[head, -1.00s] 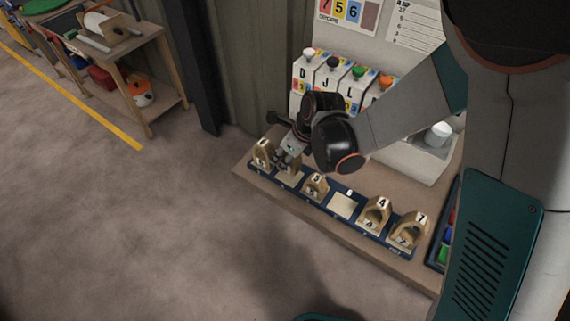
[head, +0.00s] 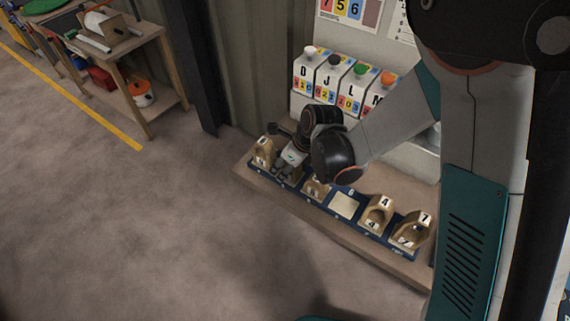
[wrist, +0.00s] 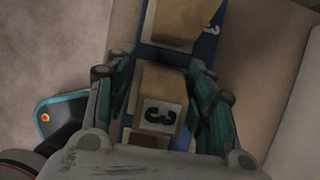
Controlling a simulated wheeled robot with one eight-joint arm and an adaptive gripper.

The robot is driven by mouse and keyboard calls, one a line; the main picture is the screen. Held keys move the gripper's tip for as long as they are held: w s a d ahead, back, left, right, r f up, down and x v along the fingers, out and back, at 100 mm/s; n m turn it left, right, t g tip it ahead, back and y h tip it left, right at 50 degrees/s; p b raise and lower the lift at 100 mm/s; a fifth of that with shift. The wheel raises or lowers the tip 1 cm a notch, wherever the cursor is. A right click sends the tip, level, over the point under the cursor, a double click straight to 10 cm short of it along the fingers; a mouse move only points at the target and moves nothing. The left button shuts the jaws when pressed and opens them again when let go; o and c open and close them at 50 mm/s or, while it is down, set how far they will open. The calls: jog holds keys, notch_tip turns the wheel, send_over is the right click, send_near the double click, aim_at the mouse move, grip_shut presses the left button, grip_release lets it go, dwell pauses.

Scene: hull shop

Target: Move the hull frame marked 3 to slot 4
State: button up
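The hull frame marked 3 (wrist: 160,85) is a tan block with a white number plate, low in the middle of the wrist view. My gripper (wrist: 162,75) has one teal-padded finger on each side of it, with narrow gaps showing. In the head view my gripper (head: 283,171) is low over the second position from the left of the blue rack (head: 322,204), hiding most of what stands there. A 4 shows by the fifth frame (head: 377,216).
Other tan frames stand at the left end (head: 262,152), at the third position (head: 316,188), partly hidden by my arm, and at the right end (head: 411,233). Lettered white containers (head: 328,80) stand behind the rack. The floor in front is clear.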

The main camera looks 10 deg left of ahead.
aim_at(299, 170)
jog(key=shift+d+r+p, duration=0.1)
jog(key=shift+r+p, duration=0.25)
jog(key=shift+r, duration=0.2)
jog(key=p+v, duration=0.3)
jog(key=v, duration=0.8)
jog(key=shift+d, duration=0.2)
jog(key=shift+o, duration=0.4)
jog(key=shift+s+r, duration=0.1)
dwell(0.3)
